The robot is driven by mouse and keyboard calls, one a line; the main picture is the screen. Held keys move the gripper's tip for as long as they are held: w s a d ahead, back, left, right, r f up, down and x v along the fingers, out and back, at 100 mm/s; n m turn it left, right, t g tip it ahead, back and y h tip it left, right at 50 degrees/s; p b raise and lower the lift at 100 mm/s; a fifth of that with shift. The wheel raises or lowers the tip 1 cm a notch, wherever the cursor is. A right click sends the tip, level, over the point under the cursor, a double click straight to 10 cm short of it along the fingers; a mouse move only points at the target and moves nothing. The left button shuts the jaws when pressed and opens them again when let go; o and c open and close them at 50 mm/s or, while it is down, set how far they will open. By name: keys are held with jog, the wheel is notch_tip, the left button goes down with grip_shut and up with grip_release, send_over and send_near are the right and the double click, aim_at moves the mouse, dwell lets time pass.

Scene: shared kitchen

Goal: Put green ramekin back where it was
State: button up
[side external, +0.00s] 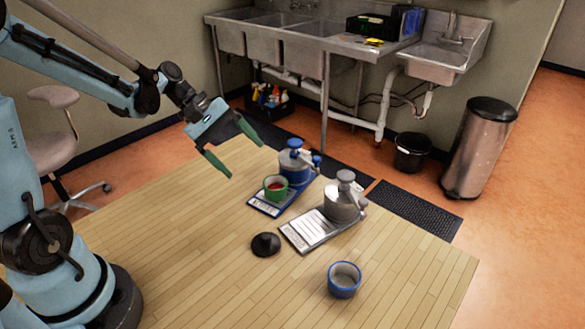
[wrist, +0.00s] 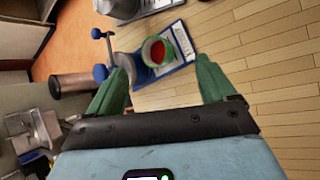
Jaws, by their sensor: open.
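The green ramekin (side external: 275,188), with something red inside, stands upright on a blue board with white paper (side external: 262,207) on the table. The ramekin also shows in the wrist view (wrist: 147,50), beyond the fingertips and between them in the picture. My gripper (side external: 245,159) has green fingers spread wide and empty. It hangs above the table, up and left of the ramekin in the side view, apart from it. In the wrist view the open fingers (wrist: 163,68) frame the ramekin and part of the blue board (wrist: 183,42).
A blue press-like device (side external: 297,165) stands right behind the ramekin. A grey one (side external: 342,203) stands by a grey board with paper (side external: 305,235). A black knobbed disc (side external: 265,245) and a blue ramekin (side external: 344,280) are nearer. The table's left part is clear.

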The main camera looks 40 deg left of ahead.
jog(key=s+d+r+m+t+y, duration=0.3)
jog(key=s+m+y, duration=0.4)
jog(key=m, duration=0.7)
jog(key=shift+d+r, duration=0.45)
jog(key=shift+s+r+m, duration=0.1)
jog(key=shift+m, duration=0.3)
jog(key=c, duration=0.3)
jog(key=shift+c, duration=0.2)
jog(key=n+g+h, duration=0.4)
jog(key=n+h, duration=0.2)
jog(key=n, duration=0.8)
send_near(285, 191)
jog(key=s+v, duration=0.1)
jog(key=v, duration=0.4)
jog(key=w+a+f+n+h, duration=0.2)
jog(key=a+f+n+h, duration=0.3)
jog(key=a+n+h, duration=0.15)
jog(key=shift+y, duration=0.45)
jog(key=shift+x, duration=5.55)
